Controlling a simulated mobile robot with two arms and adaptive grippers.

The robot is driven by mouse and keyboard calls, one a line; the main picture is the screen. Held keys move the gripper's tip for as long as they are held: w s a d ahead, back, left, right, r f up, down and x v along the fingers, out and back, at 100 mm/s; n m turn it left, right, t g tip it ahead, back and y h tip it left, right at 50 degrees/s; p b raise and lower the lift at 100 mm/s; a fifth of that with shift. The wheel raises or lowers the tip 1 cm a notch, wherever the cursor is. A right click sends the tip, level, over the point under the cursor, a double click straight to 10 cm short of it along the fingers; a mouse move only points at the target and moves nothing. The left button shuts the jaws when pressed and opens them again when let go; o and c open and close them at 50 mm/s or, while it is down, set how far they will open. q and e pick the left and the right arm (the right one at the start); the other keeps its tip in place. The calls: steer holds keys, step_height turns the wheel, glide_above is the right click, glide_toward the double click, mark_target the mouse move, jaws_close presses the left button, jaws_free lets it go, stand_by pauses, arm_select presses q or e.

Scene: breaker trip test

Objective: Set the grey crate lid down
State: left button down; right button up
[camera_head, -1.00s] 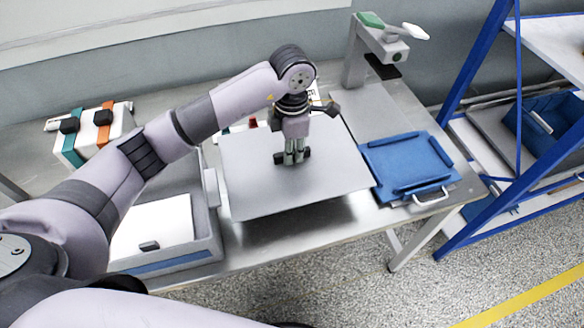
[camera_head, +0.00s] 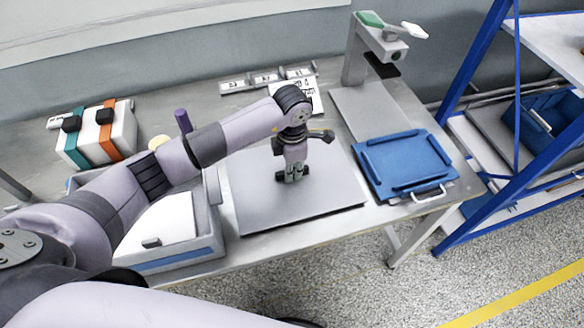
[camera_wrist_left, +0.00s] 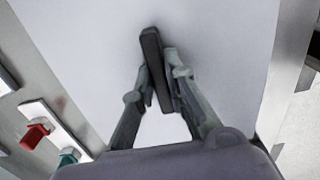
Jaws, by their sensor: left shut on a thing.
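The grey crate lid (camera_head: 320,202) is a wide flat plate with a dark handle (camera_wrist_left: 154,62) at its middle. In the head view it lies level on or just above the metal table, between the crate and the blue tray; I cannot tell if it touches. My left gripper (camera_head: 291,174) points down over the lid's middle and is shut on the handle. The wrist view shows the gripper (camera_wrist_left: 160,75) with its fingers close together at the handle, the lid's pale surface filling the view behind. My right gripper is not in view.
A grey crate (camera_head: 205,248) with a white panel in it stands left of the lid. A blue tray (camera_head: 405,160) lies to the right, below a grey stand (camera_head: 356,50). A white case (camera_head: 122,130) stands back left.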

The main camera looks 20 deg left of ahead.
arm_select(q)
steer(key=c, duration=1.6)
jaws_free()
steer(key=shift+r+p, duration=0.2)
steer(key=shift+p, duration=0.1)
steer(key=shift+w+r, duration=0.1)
steer(key=shift+r, duration=0.25)
step_height(320, 180, up, 11)
steer(key=b, duration=0.3)
steer(key=shift+r, duration=0.1)
